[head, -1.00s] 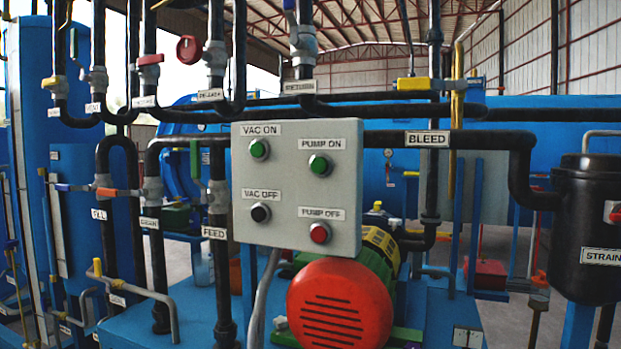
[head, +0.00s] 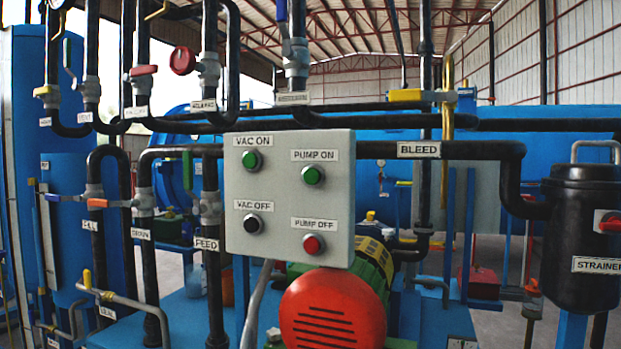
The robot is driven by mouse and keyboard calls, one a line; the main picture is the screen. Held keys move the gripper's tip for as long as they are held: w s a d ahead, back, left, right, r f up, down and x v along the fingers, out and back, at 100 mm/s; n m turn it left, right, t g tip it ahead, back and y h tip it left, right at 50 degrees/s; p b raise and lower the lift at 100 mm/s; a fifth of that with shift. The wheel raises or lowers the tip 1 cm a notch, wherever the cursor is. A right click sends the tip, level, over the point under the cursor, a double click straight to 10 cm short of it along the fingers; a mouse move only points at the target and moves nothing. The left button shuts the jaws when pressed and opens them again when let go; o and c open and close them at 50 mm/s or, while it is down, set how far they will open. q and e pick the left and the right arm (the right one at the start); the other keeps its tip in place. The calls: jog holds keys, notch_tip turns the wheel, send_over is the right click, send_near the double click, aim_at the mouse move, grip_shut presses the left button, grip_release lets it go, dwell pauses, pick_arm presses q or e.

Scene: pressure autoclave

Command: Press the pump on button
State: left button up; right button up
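The pump on button (head: 312,175) is a green round button at the upper right of a grey control box (head: 290,225), under a "PUMP ON" label. On the same box are a green vac on button (head: 251,160), a black vac off button (head: 252,224) and a red pump off button (head: 312,244). The box faces me, slightly turned, and nothing covers its buttons. Neither of my grippers shows in the head view.
A red-fronted motor (head: 333,312) sits just below the box. Black pipes labelled feed (head: 210,275) and bleed (head: 455,150) run beside and behind it. A black strainer (head: 580,240) stands at the right. The space before the box looks clear.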

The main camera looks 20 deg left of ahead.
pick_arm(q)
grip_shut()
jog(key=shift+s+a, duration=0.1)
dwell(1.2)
